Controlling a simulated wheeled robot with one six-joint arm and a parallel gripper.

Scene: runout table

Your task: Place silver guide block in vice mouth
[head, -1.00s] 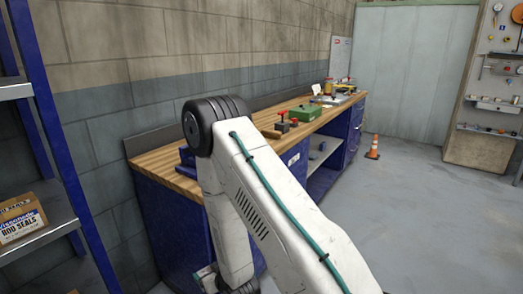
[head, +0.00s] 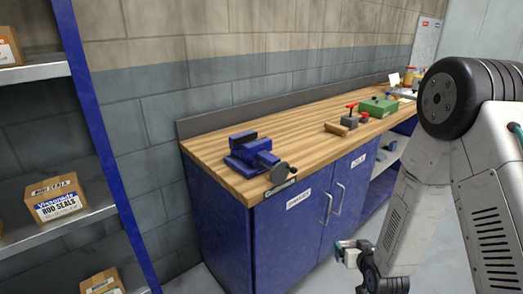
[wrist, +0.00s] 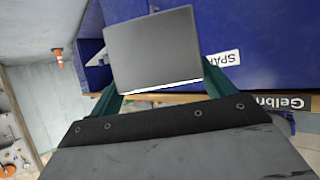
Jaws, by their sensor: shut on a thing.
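The silver guide block (wrist: 153,48) is a plain grey, square-faced piece in the wrist view. My gripper (wrist: 160,80) is shut on it, with a green finger on either side. In the head view my gripper (head: 350,252) is small and low, in front of the blue cabinet doors and below the bench top. The blue vice (head: 252,152) stands on the near left end of the wooden bench top, up and left of my gripper and well apart from it.
The wooden bench top (head: 215,146) is clear around the vice. Farther along it are a wooden block (head: 336,129), red-topped pieces (head: 350,117) and a green case (head: 379,107). A shelf rack (head: 95,130) with boxes stands left. Blue cabinet doors (head: 310,212) lie behind my gripper.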

